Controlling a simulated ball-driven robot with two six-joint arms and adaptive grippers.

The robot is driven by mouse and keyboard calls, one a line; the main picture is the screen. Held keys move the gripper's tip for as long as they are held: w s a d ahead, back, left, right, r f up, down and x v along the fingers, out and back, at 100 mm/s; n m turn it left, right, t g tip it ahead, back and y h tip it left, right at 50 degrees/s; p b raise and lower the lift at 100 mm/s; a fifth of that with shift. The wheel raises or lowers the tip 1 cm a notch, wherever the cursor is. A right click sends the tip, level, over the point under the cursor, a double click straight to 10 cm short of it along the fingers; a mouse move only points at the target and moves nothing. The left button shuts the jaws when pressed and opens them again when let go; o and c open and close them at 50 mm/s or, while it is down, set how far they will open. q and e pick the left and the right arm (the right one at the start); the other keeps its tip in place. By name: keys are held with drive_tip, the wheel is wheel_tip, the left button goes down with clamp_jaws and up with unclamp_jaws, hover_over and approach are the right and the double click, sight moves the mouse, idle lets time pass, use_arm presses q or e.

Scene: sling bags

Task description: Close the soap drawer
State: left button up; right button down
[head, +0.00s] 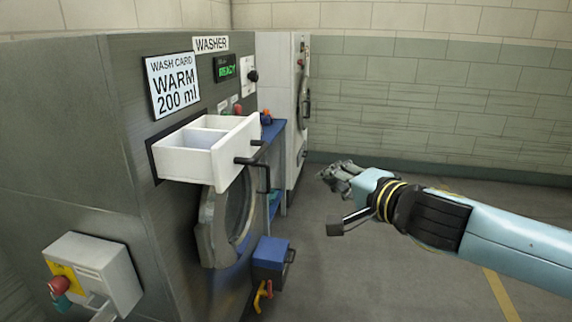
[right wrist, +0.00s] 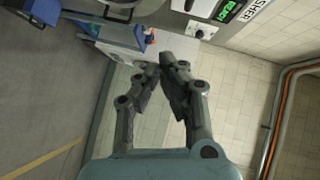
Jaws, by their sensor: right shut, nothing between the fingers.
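The white soap drawer (head: 205,150) is pulled out of the washer's front in the head view. It has two compartments that look empty, and a black handle (head: 256,164) on its front. The washer (head: 120,130) is dark grey with a round door (head: 226,222) below the drawer. My right gripper (head: 335,172) is shut and empty, to the right of the drawer and apart from it. In the right wrist view its fingers (right wrist: 162,72) come together with nothing between them. The left gripper is not in view.
A white machine (head: 272,95) and a blue shelf (head: 270,140) stand beyond the drawer. A blue box (head: 271,257) hangs low near the door. A white box with a red button (head: 92,270) juts out at lower left. The floor on the right is clear.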

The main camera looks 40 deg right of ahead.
use_arm(q)
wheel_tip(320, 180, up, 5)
drive_tip(key=p, duration=0.5)
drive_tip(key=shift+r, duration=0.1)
use_arm(e)
drive_tip(key=w+a+r, duration=0.1)
drive_tip(key=w+a, duration=0.1)
drive_tip(key=w, duration=1.1)
drive_tip(key=shift+a+m+t+y, duration=0.3)
drive_tip(key=shift+a+t, duration=0.1)
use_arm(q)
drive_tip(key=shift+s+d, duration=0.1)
